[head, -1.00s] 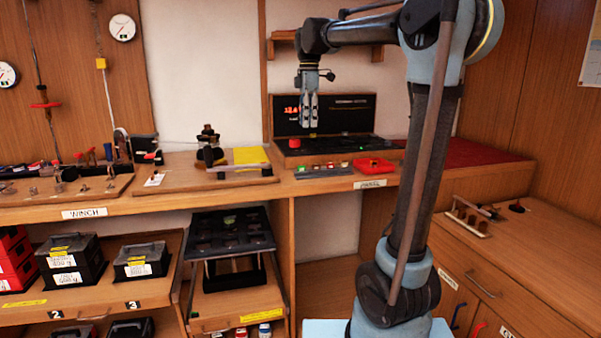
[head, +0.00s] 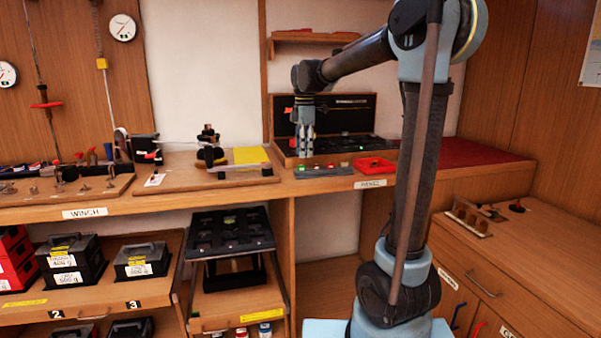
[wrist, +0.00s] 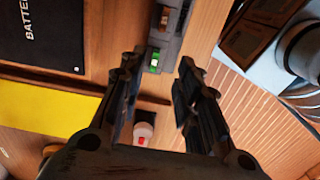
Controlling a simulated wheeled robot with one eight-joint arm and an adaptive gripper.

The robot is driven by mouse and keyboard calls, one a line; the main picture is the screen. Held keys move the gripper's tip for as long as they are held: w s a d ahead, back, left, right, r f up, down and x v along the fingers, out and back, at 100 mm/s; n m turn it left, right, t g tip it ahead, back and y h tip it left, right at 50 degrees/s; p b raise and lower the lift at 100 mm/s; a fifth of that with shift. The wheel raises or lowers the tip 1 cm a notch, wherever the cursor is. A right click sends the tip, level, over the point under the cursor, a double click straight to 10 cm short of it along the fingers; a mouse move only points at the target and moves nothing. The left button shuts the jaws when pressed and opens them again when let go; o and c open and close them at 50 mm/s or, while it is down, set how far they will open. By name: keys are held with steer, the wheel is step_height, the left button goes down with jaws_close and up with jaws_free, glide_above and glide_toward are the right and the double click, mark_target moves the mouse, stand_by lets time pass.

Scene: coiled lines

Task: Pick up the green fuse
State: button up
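The green fuse (head: 301,168) sits at the left end of a dark grey strip (head: 334,172) on the bench edge. In the wrist view the green fuse (wrist: 154,62) shows in the gap between my fingertips, on the grey strip's end. My gripper (head: 304,155) points down just above the fuse. In the wrist view my gripper (wrist: 157,75) is open, a finger on each side of the fuse's place in the picture. I cannot tell whether the fingers touch it.
Other small coloured pieces lie along the strip to the right. A red tray (head: 374,164) stands right of it. A black panel case (head: 340,116) stands behind. A yellow sheet (head: 250,155) lies to the left. The bench's front edge is close by.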

mark_target(302, 170)
steer(key=shift+w+f, duration=0.15)
steer(key=shift+f, duration=1.3)
steer(key=shift+w+f, duration=0.15)
steer(key=shift+f, duration=1.25)
jaws_close()
